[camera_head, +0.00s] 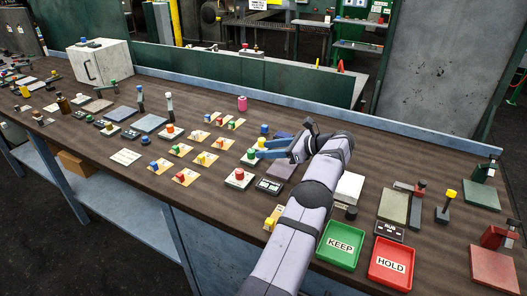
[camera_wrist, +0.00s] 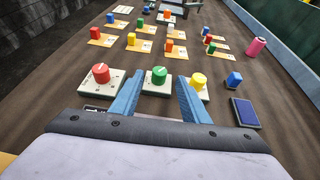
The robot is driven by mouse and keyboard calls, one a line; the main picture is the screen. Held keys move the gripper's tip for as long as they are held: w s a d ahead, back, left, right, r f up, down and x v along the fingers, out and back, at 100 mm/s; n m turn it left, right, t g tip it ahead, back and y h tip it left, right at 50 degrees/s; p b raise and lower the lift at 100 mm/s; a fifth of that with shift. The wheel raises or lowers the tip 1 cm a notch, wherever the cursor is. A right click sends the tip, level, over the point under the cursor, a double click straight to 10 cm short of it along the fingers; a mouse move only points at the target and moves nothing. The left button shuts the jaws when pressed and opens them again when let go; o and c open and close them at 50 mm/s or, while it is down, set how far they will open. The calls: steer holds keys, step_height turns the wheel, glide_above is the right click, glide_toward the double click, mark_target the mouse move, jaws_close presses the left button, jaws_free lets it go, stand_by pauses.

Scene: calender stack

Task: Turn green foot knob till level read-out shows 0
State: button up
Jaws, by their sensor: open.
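The green knob (camera_wrist: 159,76) stands on a pale square base in the wrist view, between a red knob (camera_wrist: 101,73) and a yellow knob (camera_wrist: 198,80). In the head view the green knob (camera_head: 252,154) shows just left of my gripper (camera_head: 267,149). My gripper (camera_wrist: 160,84) is open, its blue fingers reaching forward on either side of the green knob's base. I cannot tell whether they touch it. A small dark read-out box (camera_head: 268,186) lies near the red knob (camera_head: 239,174); its digits are too small to read. In the wrist view my gripper body hides the nearest part of the bench.
Several orange cards with coloured blocks (camera_head: 184,177) lie left of the knobs. Green KEEP (camera_head: 326,256) and red HOLD (camera_head: 376,278) trays sit in front.

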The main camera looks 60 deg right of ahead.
steer(key=w+a+r+p, duration=0.1)
steer(key=w+a+r, duration=0.1)
steer(key=r, duration=0.4)
steer(key=w+a+r+p, duration=0.1)
steer(key=a+r, duration=0.2)
steer(key=r, duration=0.3)
steer(key=m+h, duration=0.6)
glide_toward(252, 152)
steer(key=w, duration=0.1)
steer(key=w+d, duration=0.1)
steer(key=w, duration=0.1)
steer(key=shift+w+r+g, duration=0.1)
steer(key=shift+w+g, duration=0.25)
steer(key=shift+g, duration=0.05)
steer(key=shift+s+d+f+n, duration=0.2)
steer(key=shift+d+n, duration=0.05)
steer(key=shift+n, duration=0.25)
steer(key=shift+w, duration=0.1)
steer(key=shift+p+x, duration=0.85)
steer(key=shift+x, duration=2.75)
